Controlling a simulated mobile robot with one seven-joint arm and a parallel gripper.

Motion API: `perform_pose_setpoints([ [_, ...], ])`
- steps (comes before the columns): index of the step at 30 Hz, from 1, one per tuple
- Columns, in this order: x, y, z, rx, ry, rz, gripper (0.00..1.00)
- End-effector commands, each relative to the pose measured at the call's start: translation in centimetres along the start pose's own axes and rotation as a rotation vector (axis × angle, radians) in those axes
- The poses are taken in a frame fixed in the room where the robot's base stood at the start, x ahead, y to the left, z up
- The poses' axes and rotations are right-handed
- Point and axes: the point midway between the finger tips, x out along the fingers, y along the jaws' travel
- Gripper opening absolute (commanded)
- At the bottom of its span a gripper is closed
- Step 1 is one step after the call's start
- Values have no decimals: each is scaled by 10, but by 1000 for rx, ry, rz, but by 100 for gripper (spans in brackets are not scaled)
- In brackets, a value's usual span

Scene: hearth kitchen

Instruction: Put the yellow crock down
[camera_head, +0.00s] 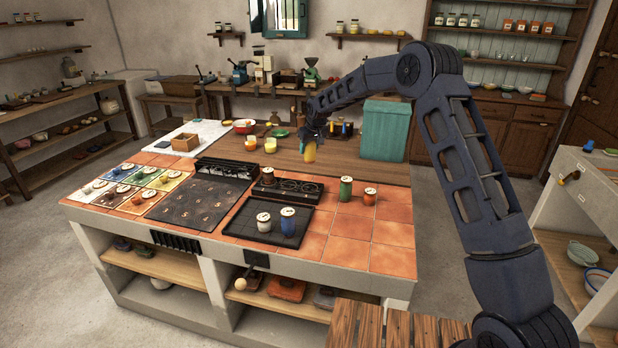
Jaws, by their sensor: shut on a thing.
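My gripper (309,137) is over the far right part of the island, at the wooden section of its top. It is shut on a small yellow crock (309,152) that hangs just below it. The crock appears upright. I cannot tell whether its base is touching the wooden top (345,173) or is a little above it. The fingertips are small and partly hidden by the wrist.
A teal bin (384,130) stands right of the gripper. Lidded jars (346,189) and a black rack (290,188) are nearer on the tiles.

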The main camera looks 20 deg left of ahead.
Motion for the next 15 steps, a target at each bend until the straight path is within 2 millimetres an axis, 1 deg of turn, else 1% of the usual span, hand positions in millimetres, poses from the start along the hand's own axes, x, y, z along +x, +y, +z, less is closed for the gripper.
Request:
perform_pose_setpoints([
  [1,11,0,4,0,-1,0,14],
  [6,45,0,19,0,-2,0,14],
  [9,62,0,25,0,-1,0,14],
  [12,74,-1,30,0,1,0,14],
  [15,81,-1,33,0,1,0,14],
])
